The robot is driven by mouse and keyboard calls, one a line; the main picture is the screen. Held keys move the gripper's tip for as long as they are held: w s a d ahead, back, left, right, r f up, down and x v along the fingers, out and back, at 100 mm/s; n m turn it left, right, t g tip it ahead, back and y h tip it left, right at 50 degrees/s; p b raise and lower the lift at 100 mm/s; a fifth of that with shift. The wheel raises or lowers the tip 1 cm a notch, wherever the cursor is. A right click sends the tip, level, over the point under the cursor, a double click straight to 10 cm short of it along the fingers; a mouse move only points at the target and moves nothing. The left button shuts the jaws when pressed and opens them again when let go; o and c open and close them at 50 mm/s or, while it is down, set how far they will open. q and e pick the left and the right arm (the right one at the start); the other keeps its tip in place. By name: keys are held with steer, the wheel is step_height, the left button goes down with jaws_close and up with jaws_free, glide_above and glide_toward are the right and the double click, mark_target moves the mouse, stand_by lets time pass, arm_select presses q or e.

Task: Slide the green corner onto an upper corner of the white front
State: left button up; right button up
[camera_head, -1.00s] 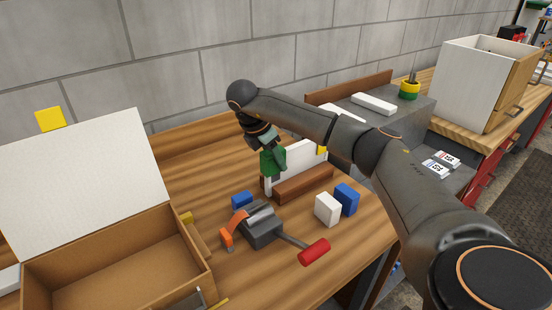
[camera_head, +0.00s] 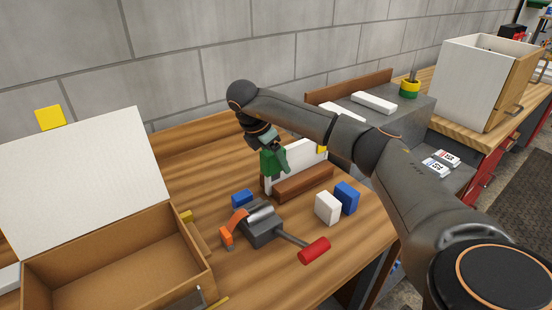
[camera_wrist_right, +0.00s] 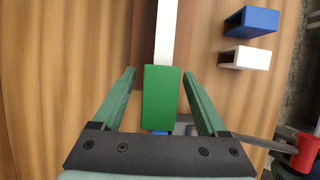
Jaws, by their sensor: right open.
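The green corner (camera_head: 271,163) sits at the upper left corner of the white front (camera_head: 306,154), which stands upright in a brown wooden holder (camera_head: 303,183). In the right wrist view the green corner (camera_wrist_right: 162,97) covers the near end of the front's thin white edge (camera_wrist_right: 166,35). My right gripper (camera_wrist_right: 158,72) is open, with one finger on each side of the green corner and a visible gap on both sides. In the head view my right gripper (camera_head: 278,158) partly hides the corner. I cannot tell how fully the corner is seated. My left gripper is not in view.
A grey tool with a red handle (camera_head: 314,250), a white block (camera_head: 327,208) and blue blocks (camera_head: 346,198) stand nearby. An open brown box (camera_head: 115,262) is at the left.

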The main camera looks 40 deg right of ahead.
mark_target(271, 151)
steer(key=v, duration=0.4)
steer(key=shift+w+r, duration=0.1)
steer(key=p+v, duration=0.2)
steer(key=v, duration=0.6)
steer(key=shift+r, duration=0.2)
steer(key=shift+s+a+f, duration=0.1)
steer(key=shift+s+a, duration=0.05)
steer(key=shift+s, duration=0.05)
